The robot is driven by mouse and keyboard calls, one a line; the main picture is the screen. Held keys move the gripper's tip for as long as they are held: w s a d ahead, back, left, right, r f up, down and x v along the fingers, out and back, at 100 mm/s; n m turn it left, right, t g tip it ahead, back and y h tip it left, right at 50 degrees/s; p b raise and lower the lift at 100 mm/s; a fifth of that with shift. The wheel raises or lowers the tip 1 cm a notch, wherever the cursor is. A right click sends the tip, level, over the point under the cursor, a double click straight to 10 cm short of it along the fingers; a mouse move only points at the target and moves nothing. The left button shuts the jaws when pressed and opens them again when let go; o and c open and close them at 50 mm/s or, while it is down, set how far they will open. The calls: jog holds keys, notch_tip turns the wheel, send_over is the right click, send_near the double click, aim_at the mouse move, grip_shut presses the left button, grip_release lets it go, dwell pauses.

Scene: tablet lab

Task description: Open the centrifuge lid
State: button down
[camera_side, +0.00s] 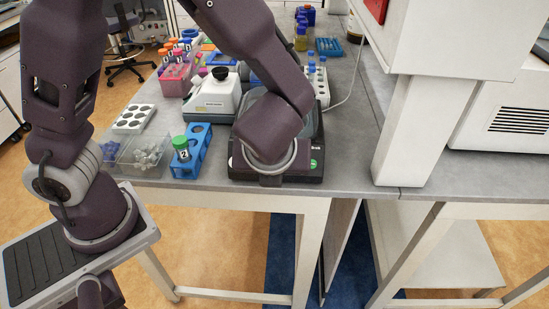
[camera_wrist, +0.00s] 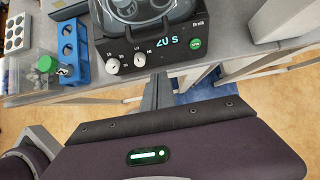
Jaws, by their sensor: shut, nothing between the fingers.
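The centrifuge (camera_wrist: 150,42) has a black base with two white knobs, a lit display and a green button on its front. Its clear lid (camera_wrist: 135,8) shows at the top edge of the wrist view, cut off by the frame, so I cannot tell its full position. In the side view the centrifuge (camera_side: 305,170) stands at the bench's front edge, largely hidden behind my arm. My gripper (camera_wrist: 157,78) is shut and empty, in front of the centrifuge's front panel near the bench edge. Its fingertips are hidden by my wrist in the side view.
A blue rack (camera_side: 190,160) with a green-capped tube (camera_side: 181,148) stands left of the centrifuge, beside a clear bin (camera_side: 143,157). A white instrument (camera_side: 211,97) is behind. A white post (camera_side: 410,130) rises at the right. Floor lies open before the bench.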

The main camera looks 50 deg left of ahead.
jog(key=w+a, duration=0.3)
jog(key=shift+w+a+f, duration=0.3)
dwell(0.3)
